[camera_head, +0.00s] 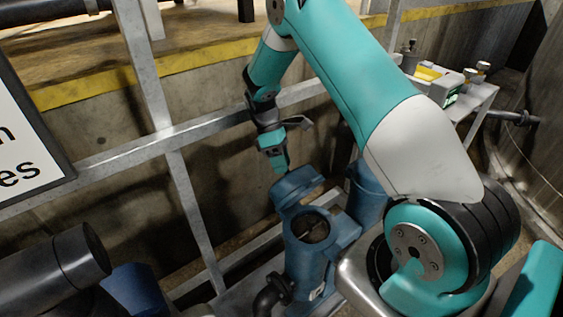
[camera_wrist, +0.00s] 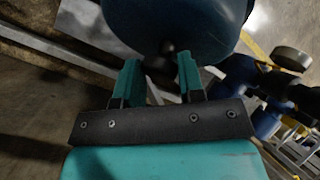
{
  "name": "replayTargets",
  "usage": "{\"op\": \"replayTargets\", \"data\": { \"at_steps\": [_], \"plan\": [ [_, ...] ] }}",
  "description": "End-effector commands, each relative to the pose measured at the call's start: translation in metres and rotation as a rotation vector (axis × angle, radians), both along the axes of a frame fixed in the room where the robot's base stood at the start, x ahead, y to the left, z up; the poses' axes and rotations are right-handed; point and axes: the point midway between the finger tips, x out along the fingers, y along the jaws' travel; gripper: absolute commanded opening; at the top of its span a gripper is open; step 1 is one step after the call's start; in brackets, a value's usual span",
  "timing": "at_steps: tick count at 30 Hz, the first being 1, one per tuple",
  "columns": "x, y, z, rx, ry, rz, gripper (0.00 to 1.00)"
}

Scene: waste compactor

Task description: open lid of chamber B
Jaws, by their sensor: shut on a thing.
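A blue chamber (camera_head: 306,255) stands below my arm in the head view, its round mouth showing dark inside. Its blue lid (camera_head: 297,186) is raised and tilted back at the far side of the mouth. My gripper (camera_head: 281,168) is at the lid's upper edge. In the wrist view, the two teal fingers (camera_wrist: 157,78) are on either side of a dark knob (camera_wrist: 161,64) on the blue lid (camera_wrist: 180,22). The gripper is shut on this knob. I cannot read a letter on the chamber.
Another blue vessel (camera_head: 368,192) stands just right of the chamber. Grey metal railing (camera_head: 181,190) runs behind and left. A dark pipe (camera_head: 50,268) lies at the lower left. A table with small equipment (camera_head: 452,92) stands at the upper right.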

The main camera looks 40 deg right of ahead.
Motion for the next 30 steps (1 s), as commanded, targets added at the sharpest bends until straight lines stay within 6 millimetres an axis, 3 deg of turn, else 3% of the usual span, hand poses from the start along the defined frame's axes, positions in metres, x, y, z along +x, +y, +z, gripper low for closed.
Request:
{"op": "replayTargets", "data": {
  "at_steps": [5, 6, 8, 9, 20, 25, 30],
  "plan": [
    [-0.001, -0.004, -0.004, -0.008, -0.001, -0.01, 0.0],
    [-0.001, -0.004, -0.004, -0.008, -0.001, -0.01, 0.45],
    [-0.001, -0.003, -0.004, -0.007, -0.001, -0.008, 0.58],
    [-0.001, -0.002, -0.004, -0.007, 0.001, -0.008, 0.61],
    [0.0, 0.0, 0.004, -0.004, -0.001, -0.001, 0.61],
    [0.0, -0.001, 0.031, -0.005, -0.006, -0.003, 0.61],
    [0.0, -0.002, 0.075, -0.006, -0.007, -0.005, 0.61]
  ]
}}
